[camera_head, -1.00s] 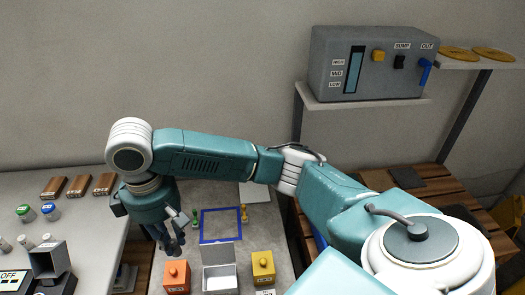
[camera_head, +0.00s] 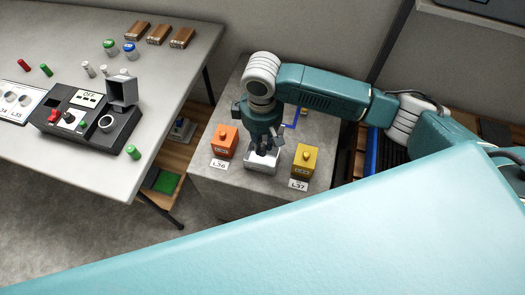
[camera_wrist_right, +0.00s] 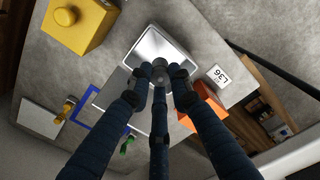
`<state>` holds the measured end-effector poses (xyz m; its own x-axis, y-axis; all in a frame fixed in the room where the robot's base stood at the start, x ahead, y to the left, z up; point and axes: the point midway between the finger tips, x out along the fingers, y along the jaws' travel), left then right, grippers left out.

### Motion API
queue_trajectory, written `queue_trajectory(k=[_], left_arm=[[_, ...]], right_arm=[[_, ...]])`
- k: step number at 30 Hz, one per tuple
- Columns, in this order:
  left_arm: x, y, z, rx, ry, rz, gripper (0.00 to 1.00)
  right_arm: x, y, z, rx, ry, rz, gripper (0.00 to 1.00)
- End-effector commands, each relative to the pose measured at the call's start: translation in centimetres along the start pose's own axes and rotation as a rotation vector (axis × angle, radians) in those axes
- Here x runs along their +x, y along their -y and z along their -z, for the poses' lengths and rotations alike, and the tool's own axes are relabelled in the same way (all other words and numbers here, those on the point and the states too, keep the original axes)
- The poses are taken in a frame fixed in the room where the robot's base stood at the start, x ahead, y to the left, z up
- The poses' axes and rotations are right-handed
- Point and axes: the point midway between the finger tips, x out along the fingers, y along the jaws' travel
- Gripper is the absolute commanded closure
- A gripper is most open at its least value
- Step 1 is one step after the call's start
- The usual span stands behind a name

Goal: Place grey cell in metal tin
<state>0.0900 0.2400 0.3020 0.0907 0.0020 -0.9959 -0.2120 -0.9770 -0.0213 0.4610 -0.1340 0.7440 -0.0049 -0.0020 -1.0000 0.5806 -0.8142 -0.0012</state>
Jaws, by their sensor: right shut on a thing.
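The metal tin (camera_head: 261,163) is an open, pale box on the grey worktop, between an orange box and a yellow box. It also shows in the right wrist view (camera_wrist_right: 166,42), just beyond the fingertips. My right gripper (camera_head: 264,149) points down directly over the tin, its fingers hiding part of it. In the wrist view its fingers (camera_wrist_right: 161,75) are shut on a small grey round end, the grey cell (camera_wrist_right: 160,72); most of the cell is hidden. I cannot tell whether the cell is inside the tin or above it. My left gripper is not in view.
An orange box (camera_head: 225,141) stands left of the tin and a yellow box (camera_head: 305,160) right, both close to the gripper. A blue frame (camera_wrist_right: 103,133) lies behind. The white table (camera_head: 180,75) at left holds a black device (camera_head: 85,118), and several small cells and jars.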

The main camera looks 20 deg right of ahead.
Motion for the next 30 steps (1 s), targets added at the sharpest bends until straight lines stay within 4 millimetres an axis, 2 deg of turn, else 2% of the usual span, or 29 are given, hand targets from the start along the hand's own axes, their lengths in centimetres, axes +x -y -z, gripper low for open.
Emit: queue_trajectory(k=[7,14,25,26,27,30], left_arm=[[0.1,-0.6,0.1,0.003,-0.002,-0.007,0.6],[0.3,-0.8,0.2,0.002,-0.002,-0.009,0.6],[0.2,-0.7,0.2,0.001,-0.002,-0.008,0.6],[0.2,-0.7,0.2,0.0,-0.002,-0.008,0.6],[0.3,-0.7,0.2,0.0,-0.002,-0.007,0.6],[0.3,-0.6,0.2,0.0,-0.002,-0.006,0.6]], right_arm=[[1.9,0.1,0.0,-0.001,0.002,0.002,1.0],[5.2,0.1,0.0,0.0,0.001,0.001,1.0],[5.6,0.0,0.0,0.0,0.001,0.001,1.0],[5.7,0.0,0.0,0.0,0.0,0.0,0.79],[5.6,0.0,0.0,0.0,0.0,0.0,0.73],[5.6,0.0,0.0,0.0,0.0,0.0,0.73]])
